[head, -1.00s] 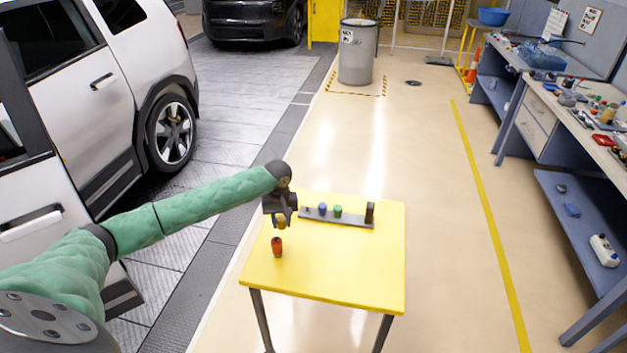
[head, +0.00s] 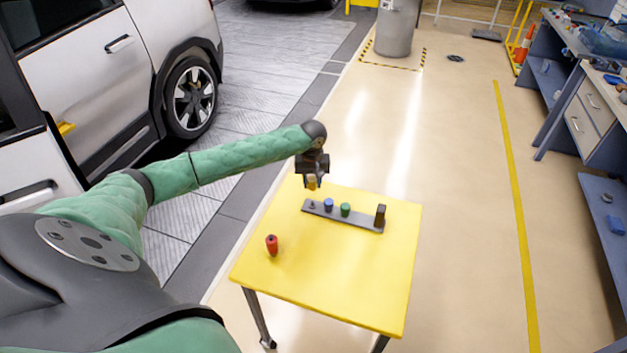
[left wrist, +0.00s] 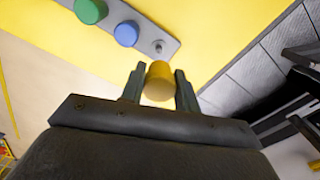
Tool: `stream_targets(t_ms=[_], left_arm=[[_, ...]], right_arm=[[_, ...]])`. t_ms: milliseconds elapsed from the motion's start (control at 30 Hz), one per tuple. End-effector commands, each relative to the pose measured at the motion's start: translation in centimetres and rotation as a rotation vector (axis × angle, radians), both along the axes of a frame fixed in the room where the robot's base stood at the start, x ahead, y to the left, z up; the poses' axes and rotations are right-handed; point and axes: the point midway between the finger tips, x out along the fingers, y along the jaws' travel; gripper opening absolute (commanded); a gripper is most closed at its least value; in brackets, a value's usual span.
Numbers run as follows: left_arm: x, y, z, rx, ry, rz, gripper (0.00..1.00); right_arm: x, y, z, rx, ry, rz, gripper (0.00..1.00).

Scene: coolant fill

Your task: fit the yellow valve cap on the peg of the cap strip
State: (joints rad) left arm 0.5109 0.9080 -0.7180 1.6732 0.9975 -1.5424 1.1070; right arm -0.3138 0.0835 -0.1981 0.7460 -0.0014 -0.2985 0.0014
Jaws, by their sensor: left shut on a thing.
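My left gripper (head: 312,181) is shut on the yellow valve cap (head: 311,183), above the far left part of the yellow table. In the left wrist view the yellow cap (left wrist: 159,82) sits between the two fingers of the left gripper (left wrist: 160,88). The grey cap strip (head: 360,221) lies on the table. Its bare peg (head: 312,204) is at the left end, and shows just beyond the held cap in the left wrist view (left wrist: 158,47). A blue cap (head: 328,204) and a green cap (head: 345,210) stand on the strip. My right gripper is not in view.
A dark upright block (head: 380,215) stands at the strip's right end. A red object (head: 272,245) stands on the yellow table (head: 330,275) at the front left. The table's front right is clear. A white car (head: 130,60) is on the left.

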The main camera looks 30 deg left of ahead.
Motion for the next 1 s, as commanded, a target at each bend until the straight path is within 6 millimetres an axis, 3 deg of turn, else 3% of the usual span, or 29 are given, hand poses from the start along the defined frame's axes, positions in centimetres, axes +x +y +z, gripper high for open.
stream_targets(t_ms=[233,633,800,1000], left_arm=[[0.0,0.0,0.1,0.0,0.0,0.0,0.1],[0.0,-0.1,0.1,0.0,0.0,0.0,0.1],[0.0,0.0,-1.5,-0.001,0.001,0.001,0.1],[0.0,-0.1,-3.1,-0.001,0.001,0.001,0.1]], right_arm=[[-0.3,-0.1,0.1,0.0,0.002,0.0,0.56],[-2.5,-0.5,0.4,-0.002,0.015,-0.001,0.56],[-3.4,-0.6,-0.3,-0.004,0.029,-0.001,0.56],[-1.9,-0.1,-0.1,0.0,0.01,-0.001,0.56]])
